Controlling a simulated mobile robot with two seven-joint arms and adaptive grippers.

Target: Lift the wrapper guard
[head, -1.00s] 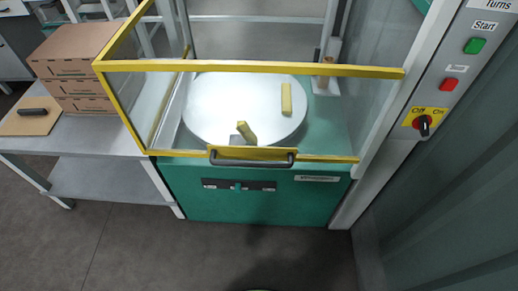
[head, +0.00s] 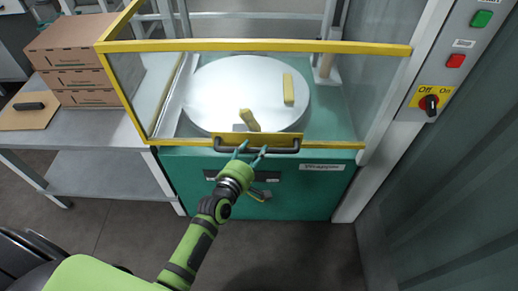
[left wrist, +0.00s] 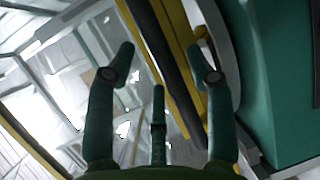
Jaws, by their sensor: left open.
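The wrapper guard (head: 250,46) is a yellow-framed box with clear panels, standing in front of and around the round white turntable (head: 215,95). Its dark bar handle (head: 286,150) sits on a yellow plate at the middle of the lower front rail. My left gripper (head: 253,149) is open at the handle, its fingertips overlapping it in the head view. In the left wrist view, the dark handle (left wrist: 153,40) runs diagonally between the spread fingers of my left gripper (left wrist: 163,68). I cannot tell whether they touch it. My right gripper is out of view.
The green wrapper base (head: 310,185) is below the guard. A control post with a red-black switch (head: 430,103) stands at the right. A grey table (head: 110,142) with stacked cartons (head: 80,60) stands at the left. The floor in front is clear.

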